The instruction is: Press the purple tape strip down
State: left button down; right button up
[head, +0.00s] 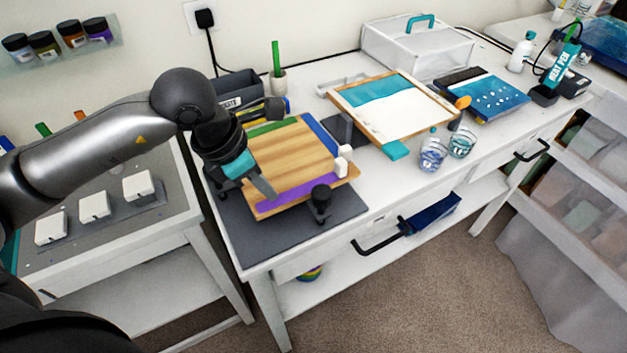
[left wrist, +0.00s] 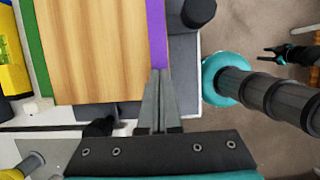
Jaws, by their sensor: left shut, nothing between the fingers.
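The purple tape strip (head: 297,191) runs along the near edge of a wooden board (head: 285,157) on a dark grey mat (head: 262,236). My left gripper (head: 270,197) is shut and empty, its fingertips at the left end of the strip. In the left wrist view the purple strip (left wrist: 156,33) runs up from the closed fingertips (left wrist: 158,72). I cannot tell whether the tips touch the tape. The fingers hide the strip's near end there.
Green (head: 270,128) and blue (head: 318,134) strips line other edges.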

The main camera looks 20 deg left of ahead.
aim_at(297, 193)
pick_arm(q)
jog(key=shift+f+b, duration=0.75)
jog(key=shift+b, duration=0.05)
dwell(0.4)
dwell(0.5)
jog(key=shift+w+d+f, duration=0.15)
jog(key=shift+w+d, duration=0.55)
jog(key=shift+d, duration=0.05)
jog(key=shift+w+d, duration=0.1)
jog(key=shift+w+d, duration=0.65)
jog(key=shift+w, duration=0.1)
jog(key=shift+w+d+r, duration=0.2)
jog(key=shift+w+d, duration=0.45)
jog(key=shift+w, duration=0.25)
jog(key=shift+w+d, duration=0.1)
jog(key=shift+w, duration=0.05)
